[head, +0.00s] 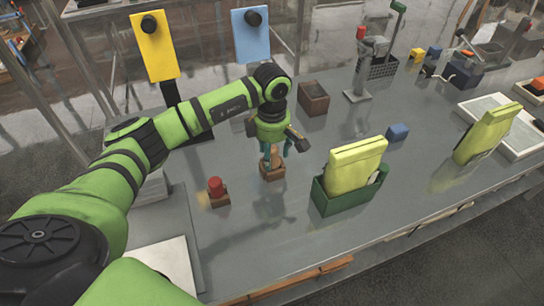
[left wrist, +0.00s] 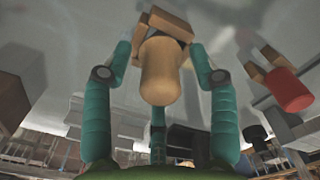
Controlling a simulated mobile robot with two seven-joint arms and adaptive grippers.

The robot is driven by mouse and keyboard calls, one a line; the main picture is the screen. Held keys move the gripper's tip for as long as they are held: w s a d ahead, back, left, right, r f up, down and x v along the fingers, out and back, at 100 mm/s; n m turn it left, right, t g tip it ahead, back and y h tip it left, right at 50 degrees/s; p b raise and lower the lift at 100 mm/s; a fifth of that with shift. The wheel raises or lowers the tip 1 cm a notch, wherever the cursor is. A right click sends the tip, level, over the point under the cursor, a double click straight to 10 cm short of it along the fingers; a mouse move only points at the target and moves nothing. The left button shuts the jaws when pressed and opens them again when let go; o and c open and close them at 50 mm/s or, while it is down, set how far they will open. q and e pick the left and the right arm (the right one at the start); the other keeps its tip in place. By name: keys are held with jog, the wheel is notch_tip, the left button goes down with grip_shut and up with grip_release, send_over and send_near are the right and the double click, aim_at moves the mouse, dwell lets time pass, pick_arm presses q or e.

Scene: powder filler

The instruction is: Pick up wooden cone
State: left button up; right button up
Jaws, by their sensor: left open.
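A tan wooden cone (head: 273,158) stands on a small brown wooden block (head: 272,173) near the middle of the table in the head view. In the left wrist view the cone (left wrist: 160,78) points toward the camera, with its block (left wrist: 165,23) behind it. My left gripper (head: 276,148) is open, pointing down over the cone. Its teal fingers (left wrist: 160,62) stand on either side of the cone, with gaps visible between them and it. The fingers partly hide the cone in the head view. My right gripper is not in view.
A red cylinder on a wooden block (head: 216,187) stands just left of the cone. A green bin (head: 338,199) with a yellow-green packet is to the right. A brown box (head: 313,97) and a metal stand (head: 358,95) are behind. The table's front middle is clear.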

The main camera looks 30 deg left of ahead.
pick_arm(q)
grip_shut()
